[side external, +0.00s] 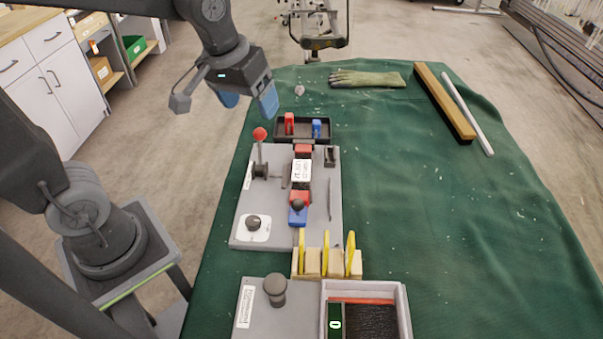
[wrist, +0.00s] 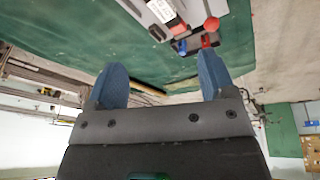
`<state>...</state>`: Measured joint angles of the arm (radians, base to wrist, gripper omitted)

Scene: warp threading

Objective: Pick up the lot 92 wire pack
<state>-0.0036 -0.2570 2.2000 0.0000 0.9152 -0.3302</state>
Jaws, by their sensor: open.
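A small block with a white label (side external: 301,171) sits on the grey fixture plate between red pieces. Its dark print is too small to read surely, so I cannot confirm that it is the lot 92 wire pack. The label also shows at the top edge of the wrist view (wrist: 162,11). A black tray (side external: 277,134) behind the plate holds a red piece (side external: 289,123) and a blue piece (side external: 316,128). My gripper (side external: 248,102) has blue fingers, open and empty, raised at the far left of the tray. It shows open in the wrist view (wrist: 162,72).
A red-knobbed lever (side external: 260,135) stands up at the plate's left. Yellow upright pieces in a wooden rack (side external: 325,262) stand in front, with an open-topped box (side external: 403,300) nearer. A glove (side external: 366,79) and wooden bar (side external: 445,100) lie behind. The green cloth (side external: 470,230) is clear at right.

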